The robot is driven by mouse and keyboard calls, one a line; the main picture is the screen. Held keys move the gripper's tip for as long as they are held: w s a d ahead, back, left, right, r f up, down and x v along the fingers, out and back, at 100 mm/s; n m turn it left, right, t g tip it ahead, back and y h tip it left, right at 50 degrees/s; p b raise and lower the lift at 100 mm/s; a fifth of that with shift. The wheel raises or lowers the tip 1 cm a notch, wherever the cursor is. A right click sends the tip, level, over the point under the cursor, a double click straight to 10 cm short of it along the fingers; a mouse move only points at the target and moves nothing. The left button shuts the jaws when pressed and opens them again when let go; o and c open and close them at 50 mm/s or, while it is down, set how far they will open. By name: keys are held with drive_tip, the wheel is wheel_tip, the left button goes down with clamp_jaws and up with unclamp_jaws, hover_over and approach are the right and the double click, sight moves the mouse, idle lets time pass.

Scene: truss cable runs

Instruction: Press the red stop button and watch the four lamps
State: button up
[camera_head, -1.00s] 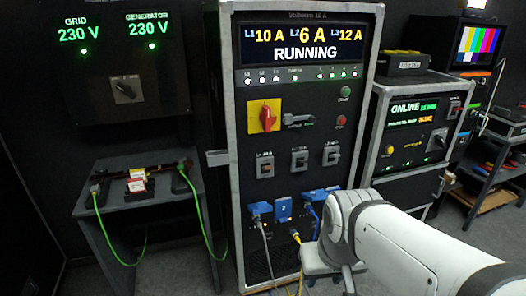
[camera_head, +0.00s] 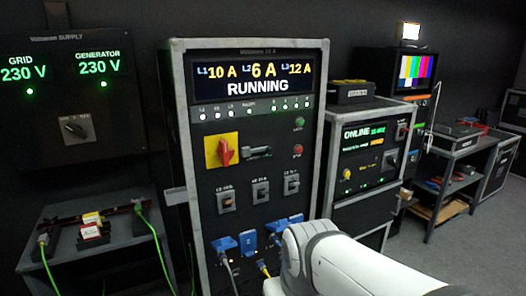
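The red stop button (camera_head: 298,150) is a small round knob on the right of the tall rack's (camera_head: 176,148) front panel, below a green button (camera_head: 299,123). A row of small lamps (camera_head: 290,102) runs under the display. The display (camera_head: 255,74) reads L1 10 A, L2 6 A, L3 12 A, RUNNING. My white arm reaches in from the bottom right, below the button and apart from it. My gripper is not visible.
A red rotary switch on a yellow plate (camera_head: 221,150) sits left of the button. Blue plugs with cables (camera_head: 248,242) stick out low on the rack. A smaller rack reading ONLINE (camera_head: 363,132) stands to the right. A low table (camera_head: 120,229) stands left.

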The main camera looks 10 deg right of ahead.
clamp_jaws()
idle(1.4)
